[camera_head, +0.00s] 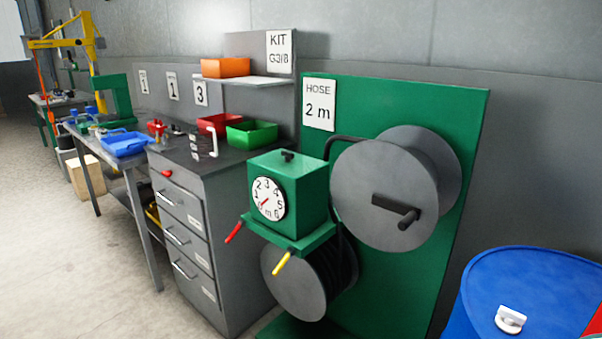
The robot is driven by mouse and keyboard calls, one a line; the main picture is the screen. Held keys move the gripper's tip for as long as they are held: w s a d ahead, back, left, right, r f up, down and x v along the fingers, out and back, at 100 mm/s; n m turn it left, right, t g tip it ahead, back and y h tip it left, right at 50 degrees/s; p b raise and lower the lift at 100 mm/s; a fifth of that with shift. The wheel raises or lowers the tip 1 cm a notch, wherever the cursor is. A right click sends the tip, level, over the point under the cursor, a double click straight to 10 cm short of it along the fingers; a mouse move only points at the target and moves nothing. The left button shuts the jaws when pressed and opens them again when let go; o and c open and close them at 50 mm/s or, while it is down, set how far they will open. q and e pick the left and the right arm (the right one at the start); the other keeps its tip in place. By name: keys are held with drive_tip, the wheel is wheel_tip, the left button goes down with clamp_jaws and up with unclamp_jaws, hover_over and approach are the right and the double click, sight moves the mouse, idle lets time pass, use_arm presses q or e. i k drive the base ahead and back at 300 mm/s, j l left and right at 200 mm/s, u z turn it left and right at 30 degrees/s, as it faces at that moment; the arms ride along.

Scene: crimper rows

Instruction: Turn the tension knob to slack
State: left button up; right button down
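A green box (291,190) with a round white dial (268,199) stands in front of a green panel. The dial carries numbers, an "m" and a red pointer aimed to the lower left. A small black knob (289,156) sits on top of the box. I cannot tell if it is the tension knob, and I see no slack mark. A red-handled lever (234,232) and a yellow-handled lever (282,263) stick out below the box. Neither of my grippers is in view.
A large grey reel (385,190) with a crank is on the green panel (459,118), and a lower reel (296,281) holds dark hose. A grey drawer cabinet (225,240) stands left of it. A blue drum (535,290) is at the lower right. Floor at left is clear.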

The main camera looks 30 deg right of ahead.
sight(288, 156)
drive_tip(key=i+j+z, duration=0.1)
drive_tip(key=i+z, duration=0.3)
drive_tip(key=i+j+z, duration=0.35)
drive_tip(key=i, duration=0.15)
drive_tip(key=i+l, duration=0.05)
drive_tip(key=l, duration=0.05)
